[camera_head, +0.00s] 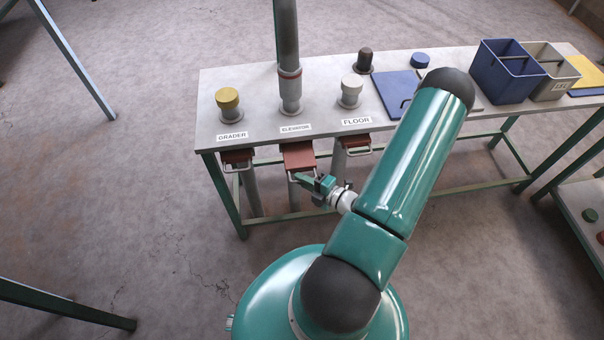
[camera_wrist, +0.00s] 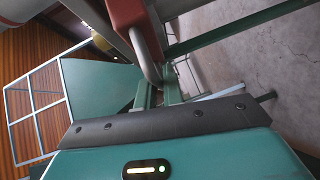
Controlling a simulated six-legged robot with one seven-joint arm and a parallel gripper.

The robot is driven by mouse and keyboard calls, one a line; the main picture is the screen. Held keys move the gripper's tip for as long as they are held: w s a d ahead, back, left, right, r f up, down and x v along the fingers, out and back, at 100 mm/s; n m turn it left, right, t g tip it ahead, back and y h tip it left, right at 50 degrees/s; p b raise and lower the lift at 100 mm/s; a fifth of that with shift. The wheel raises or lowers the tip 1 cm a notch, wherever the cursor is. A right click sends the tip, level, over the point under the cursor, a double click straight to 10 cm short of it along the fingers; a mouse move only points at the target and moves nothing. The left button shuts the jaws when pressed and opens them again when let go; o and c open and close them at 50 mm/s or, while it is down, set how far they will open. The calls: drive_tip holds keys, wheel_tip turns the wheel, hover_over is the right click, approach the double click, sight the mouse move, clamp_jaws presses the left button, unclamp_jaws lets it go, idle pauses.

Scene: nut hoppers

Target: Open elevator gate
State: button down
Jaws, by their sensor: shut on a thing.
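The red elevator gate (camera_head: 299,157) sticks out from under the front edge of the bench, below the ELEVATOR label (camera_head: 296,129). It reaches out farther than the red gates on either side. Its pale metal handle (camera_head: 289,176) is at its front end. My gripper (camera_head: 303,178) is at this handle and shut on it. In the wrist view the handle (camera_wrist: 146,58) runs down from the red gate (camera_wrist: 126,12) between the green fingers of my gripper (camera_wrist: 158,92). The exact contact is partly hidden.
The grader gate (camera_head: 237,157) is to the left and the floor gate (camera_head: 356,141) to the right, close by. Green bench legs (camera_head: 222,190) stand below. Open floor lies left.

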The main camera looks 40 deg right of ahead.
drive_tip(key=c, duration=1.5)
unclamp_jaws()
drive_tip(key=shift+d, duration=0.1)
drive_tip(key=shift+s, duration=0.1)
drive_tip(key=v, duration=1.3)
drive_tip(key=shift+s, duration=0.3)
